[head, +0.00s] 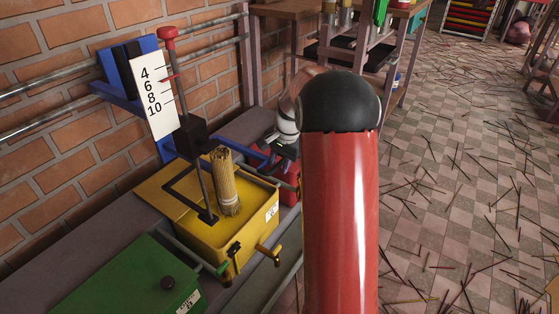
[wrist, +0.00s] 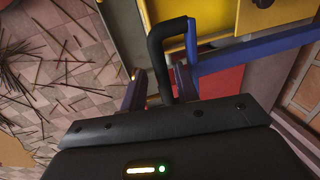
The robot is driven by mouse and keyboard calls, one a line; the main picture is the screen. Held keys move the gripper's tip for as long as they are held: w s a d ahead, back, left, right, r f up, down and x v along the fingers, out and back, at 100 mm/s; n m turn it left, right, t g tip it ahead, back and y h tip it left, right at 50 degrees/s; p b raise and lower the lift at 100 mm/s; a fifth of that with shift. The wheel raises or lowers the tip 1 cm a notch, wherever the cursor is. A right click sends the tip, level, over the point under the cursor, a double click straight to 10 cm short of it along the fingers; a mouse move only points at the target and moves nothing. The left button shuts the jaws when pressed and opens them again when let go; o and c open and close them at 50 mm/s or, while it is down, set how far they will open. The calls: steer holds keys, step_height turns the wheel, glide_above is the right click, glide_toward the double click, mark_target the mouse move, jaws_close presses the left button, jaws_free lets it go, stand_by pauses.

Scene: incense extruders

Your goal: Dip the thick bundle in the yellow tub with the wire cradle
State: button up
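The yellow tub (head: 228,262) stands on the bench in the head view. The thick tan bundle (head: 222,172) stands nearly upright over it, with a pale band near its lower end. The black wire cradle (head: 180,190) hangs beside the bundle from a rod with a red knob (head: 168,33). I cannot tell how deep the bundle sits. My gripper (head: 281,147) is behind the tub, partly hidden by my red arm. In the wrist view my gripper (wrist: 161,72) has its fingers apart, with a bent black bar (wrist: 156,52) between them; contact is unclear.
A white scale marked 4, 6, 8, 10 (head: 152,93) stands beside the rod, near the brick wall. A green box (head: 120,285) is in front of the yellow tub and a red one (head: 290,190) behind it. Sticks litter the tiled floor at right.

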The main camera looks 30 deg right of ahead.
steer(key=shift+o, duration=0.3)
steer(key=shift+r, duration=0.2)
step_height(320, 180, up, 8)
steer(key=s+p, duration=0.1)
steer(key=shift+s+d+f+p, duration=0.15)
steer(key=shift+d+f+p, duration=0.1)
steer(key=shift+d+p, duration=0.1)
stand_by(4.9)
